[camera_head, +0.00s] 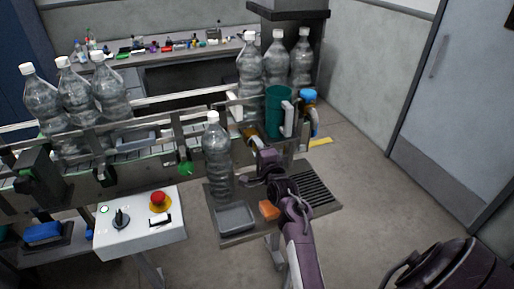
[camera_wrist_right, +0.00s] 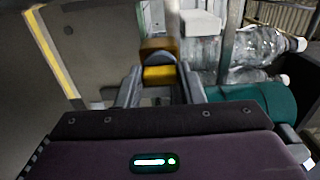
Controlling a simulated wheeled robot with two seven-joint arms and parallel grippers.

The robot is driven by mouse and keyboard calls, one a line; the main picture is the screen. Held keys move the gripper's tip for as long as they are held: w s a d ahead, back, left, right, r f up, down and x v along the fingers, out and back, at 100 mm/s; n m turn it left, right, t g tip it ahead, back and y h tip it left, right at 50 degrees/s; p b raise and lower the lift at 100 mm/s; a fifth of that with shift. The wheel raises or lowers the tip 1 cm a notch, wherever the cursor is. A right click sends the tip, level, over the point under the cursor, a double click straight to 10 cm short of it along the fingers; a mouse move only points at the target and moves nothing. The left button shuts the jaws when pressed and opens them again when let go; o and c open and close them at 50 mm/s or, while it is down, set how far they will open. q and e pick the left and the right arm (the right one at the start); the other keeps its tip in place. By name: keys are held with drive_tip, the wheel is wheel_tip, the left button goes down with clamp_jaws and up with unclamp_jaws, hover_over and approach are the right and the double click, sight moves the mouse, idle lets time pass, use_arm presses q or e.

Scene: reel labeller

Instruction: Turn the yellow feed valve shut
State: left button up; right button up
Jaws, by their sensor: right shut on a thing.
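The yellow feed valve (camera_wrist_right: 159,74) shows in the right wrist view between the two grey fingers of my right gripper (camera_wrist_right: 160,90). My right gripper is shut on its yellow handle. In the head view my right gripper (camera_head: 250,138) reaches up to the valve at the conveyor's near side, left of a teal cylinder (camera_head: 277,112). There the valve is mostly hidden by the gripper, with only a little yellow showing. The handle's exact angle is hard to tell. My left gripper is not in view.
A clear bottle (camera_head: 217,160) stands close left of my right gripper. A small table (camera_head: 225,240) below bears a grey tray (camera_head: 235,218) and an orange block (camera_head: 269,209). A control box (camera_head: 140,228) with a red button stands left. Open floor lies right.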

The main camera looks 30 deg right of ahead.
idle(0.4)
drive_tip(key=o, duration=1)
